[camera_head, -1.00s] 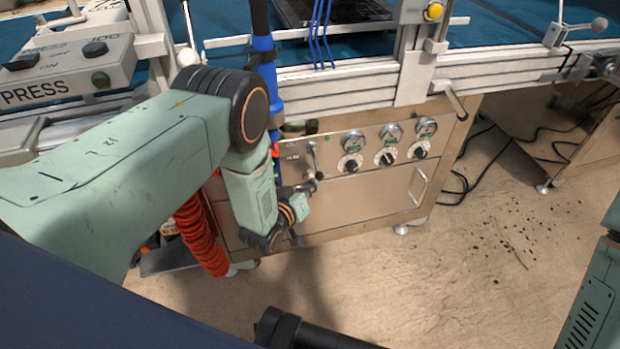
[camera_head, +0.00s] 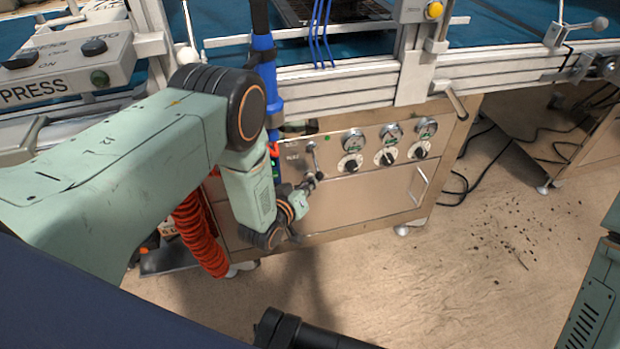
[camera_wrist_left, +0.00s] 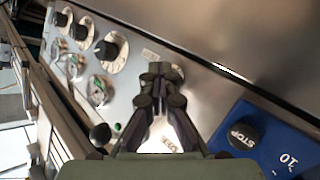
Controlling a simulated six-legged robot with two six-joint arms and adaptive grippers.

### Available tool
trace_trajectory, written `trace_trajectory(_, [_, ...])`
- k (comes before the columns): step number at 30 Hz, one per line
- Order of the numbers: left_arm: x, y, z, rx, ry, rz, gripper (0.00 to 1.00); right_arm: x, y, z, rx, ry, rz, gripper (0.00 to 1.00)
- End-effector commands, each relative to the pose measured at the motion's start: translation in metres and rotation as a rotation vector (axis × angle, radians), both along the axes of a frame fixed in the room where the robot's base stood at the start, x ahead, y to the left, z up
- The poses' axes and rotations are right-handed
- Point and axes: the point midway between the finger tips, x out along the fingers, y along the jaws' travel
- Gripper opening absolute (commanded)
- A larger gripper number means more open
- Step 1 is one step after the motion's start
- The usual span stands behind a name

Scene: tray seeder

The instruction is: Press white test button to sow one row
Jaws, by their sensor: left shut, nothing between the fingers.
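The steel control panel (camera_head: 335,165) is on the front of the seeder, below the white rail. My left gripper (camera_head: 314,179) is in front of the panel's left part, near a small lever with a black knob (camera_head: 310,146). In the left wrist view my left gripper (camera_wrist_left: 160,72) is shut and empty, its fingertips over the steel face. I cannot tell whether they touch it. A bright white patch and a partly covered label (camera_wrist_left: 182,146) show between the finger links. I cannot make out the white test button for certain; the gripper may hide it.
Black dials (camera_head: 386,158) and round gauges (camera_head: 391,133) sit right of the gripper.

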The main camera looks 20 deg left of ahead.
Motion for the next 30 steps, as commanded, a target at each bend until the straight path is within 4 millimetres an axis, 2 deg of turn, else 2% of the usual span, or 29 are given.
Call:
trace_trajectory(5, [0.0,0.0,0.001,0.0,-0.003,0.001,0.0,0.0,0.0,0.001,0.0,0.0,0.0,0.0])
trace_trajectory(16, [-0.014,-0.01,0.002,0.0,-0.002,0.0,0.0,0.0,0.0,0.01,0.0,0.0,0.0,0.0])
trace_trajectory(26, [-0.016,-0.011,0.001,0.0,-0.001,0.0,0.0,0.0,0.0,0.01,0.0,0.0,0.0,0.0])
trace_trajectory(30, [-0.024,-0.016,0.001,0.0,0.002,-0.001,0.0,0.0,0.0,0.015,0.0,0.0,0.0,0.0])
